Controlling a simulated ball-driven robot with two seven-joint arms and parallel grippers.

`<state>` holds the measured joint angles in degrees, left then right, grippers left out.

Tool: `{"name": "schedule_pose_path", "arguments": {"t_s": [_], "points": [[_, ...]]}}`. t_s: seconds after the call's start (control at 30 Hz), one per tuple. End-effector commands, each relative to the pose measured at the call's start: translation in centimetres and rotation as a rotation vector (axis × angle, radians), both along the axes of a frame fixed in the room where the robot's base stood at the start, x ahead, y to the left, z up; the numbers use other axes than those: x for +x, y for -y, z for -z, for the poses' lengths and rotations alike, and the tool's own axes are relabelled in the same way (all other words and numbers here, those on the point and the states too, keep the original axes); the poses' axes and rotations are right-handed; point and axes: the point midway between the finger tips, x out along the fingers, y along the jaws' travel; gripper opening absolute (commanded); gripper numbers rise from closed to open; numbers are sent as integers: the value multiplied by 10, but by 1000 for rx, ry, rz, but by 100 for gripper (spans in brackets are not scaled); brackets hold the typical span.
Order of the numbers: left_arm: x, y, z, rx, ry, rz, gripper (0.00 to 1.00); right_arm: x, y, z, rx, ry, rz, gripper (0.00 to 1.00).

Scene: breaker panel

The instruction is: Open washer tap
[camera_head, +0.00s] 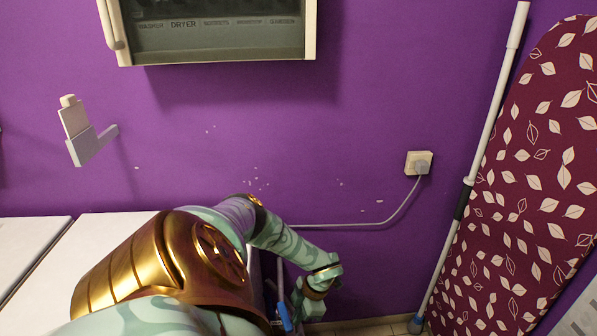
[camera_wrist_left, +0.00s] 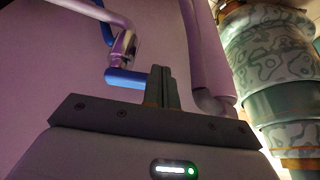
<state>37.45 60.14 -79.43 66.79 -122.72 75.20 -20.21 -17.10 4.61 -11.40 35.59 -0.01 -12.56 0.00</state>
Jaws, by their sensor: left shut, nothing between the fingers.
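The washer tap (camera_wrist_left: 124,46) shows in the left wrist view as a metal body on a pipe, with a blue lever (camera_wrist_left: 127,78). A blue part (camera_head: 284,317) also shows low in the head view, beside the end of my left arm. My left gripper (camera_wrist_left: 160,72) is shut and empty. Its fingertips appear close to the right end of the blue lever; I cannot tell if they touch it. In the head view the left gripper (camera_head: 300,304) is low by the purple wall, its fingertips hard to make out. My right gripper is not in view.
White appliance tops (camera_head: 100,235) stand at the lower left. A breaker panel (camera_head: 220,35) hangs above. A wall socket (camera_head: 418,163) has a plug and cable. A pole (camera_head: 480,150) and a leaf-patterned ironing board (camera_head: 530,170) lean at right. A pale pipe (camera_wrist_left: 205,50) runs right of the fingers.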

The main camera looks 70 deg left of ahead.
Motion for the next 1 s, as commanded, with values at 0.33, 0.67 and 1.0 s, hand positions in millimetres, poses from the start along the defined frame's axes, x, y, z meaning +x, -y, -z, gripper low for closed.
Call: {"name": "schedule_pose_path", "arguments": {"t_s": [0.33, 0.67, 1.0], "points": [[-12, 4, -1, 1, -1, 171, 0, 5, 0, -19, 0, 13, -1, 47], [-15, 4, 0, 1, -2, 214, 0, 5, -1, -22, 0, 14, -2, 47], [-14, 4, 0, 1, -1, 214, 0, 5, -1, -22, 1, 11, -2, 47]]}}
